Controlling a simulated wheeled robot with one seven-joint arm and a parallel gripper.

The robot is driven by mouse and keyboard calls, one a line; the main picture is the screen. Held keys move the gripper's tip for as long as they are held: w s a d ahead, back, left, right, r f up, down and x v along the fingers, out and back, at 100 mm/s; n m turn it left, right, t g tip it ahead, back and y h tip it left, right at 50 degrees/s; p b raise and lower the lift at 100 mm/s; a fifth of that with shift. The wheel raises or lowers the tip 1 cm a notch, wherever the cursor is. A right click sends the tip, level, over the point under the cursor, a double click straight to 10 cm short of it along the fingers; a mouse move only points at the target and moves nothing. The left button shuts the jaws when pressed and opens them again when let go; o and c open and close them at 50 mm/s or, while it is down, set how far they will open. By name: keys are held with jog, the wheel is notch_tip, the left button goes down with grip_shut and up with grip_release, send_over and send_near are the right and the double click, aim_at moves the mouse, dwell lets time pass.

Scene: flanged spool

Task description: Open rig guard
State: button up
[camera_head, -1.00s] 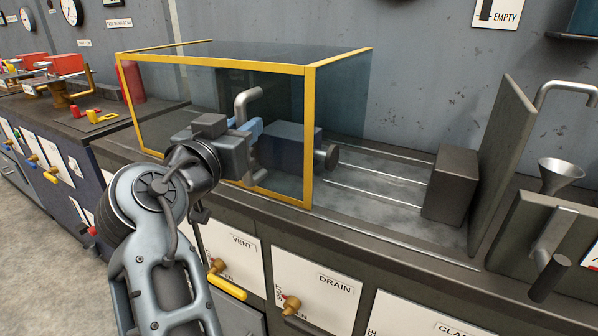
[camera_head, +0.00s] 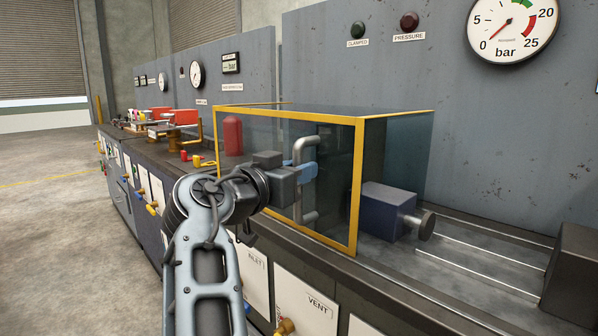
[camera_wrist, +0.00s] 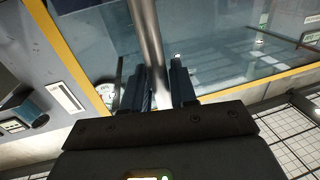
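The rig guard (camera_head: 361,190) is a clear box with a yellow frame on the bench. A grey bent-tube handle (camera_head: 303,148) stands upright on its front pane. My gripper (camera_head: 308,172), with blue fingers, is at the middle of this handle. In the wrist view, the fingers (camera_wrist: 160,80) lie close on both sides of the handle bar (camera_wrist: 148,40), shut on it. The dark blue block with a round shaft end (camera_head: 388,211) sits to the right of the guard's front right post. The inner finger faces are hidden.
Thin rails (camera_head: 480,262) run along the bench to a dark block (camera_head: 575,275) at the right. A red cylinder (camera_head: 232,135) shows at the guard's left end. A brass valve (camera_head: 284,327) juts from the front panels below. Open floor (camera_head: 60,230) lies left.

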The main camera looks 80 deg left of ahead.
jog(key=shift+o, duration=1.2)
jog(key=v, duration=0.7)
jog(key=shift+s+d, duration=0.25)
jog(key=shift+s, duration=0.05)
